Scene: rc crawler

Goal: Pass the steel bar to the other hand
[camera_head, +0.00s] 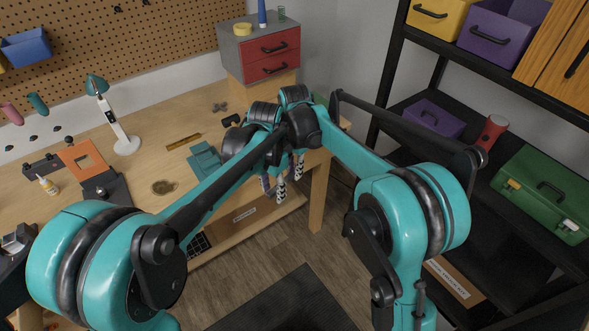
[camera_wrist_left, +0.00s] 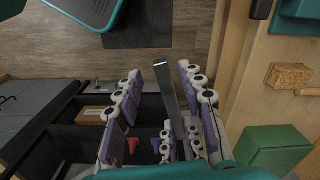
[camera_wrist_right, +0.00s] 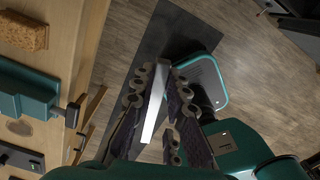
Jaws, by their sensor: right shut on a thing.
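The steel bar (camera_wrist_left: 170,90) is a long, flat grey bar. In the right wrist view the bar (camera_wrist_right: 153,105) lies between the closed fingers of my right gripper (camera_wrist_right: 158,85), which is shut on it. In the left wrist view the bar runs between the spread fingers of my left gripper (camera_wrist_left: 160,85), which is open, with a gap on the left side. In the head view my left gripper (camera_head: 281,190) and right gripper (camera_head: 298,167) hang close together beyond the bench's front edge. The bar cannot be made out there.
The workbench (camera_head: 190,150) is at the left, with a white lamp (camera_head: 125,140), an orange part (camera_head: 84,158) and a drawer unit (camera_head: 262,60). A dark shelf with a green toolbox (camera_head: 545,195) stands at the right. Open floor lies below the grippers.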

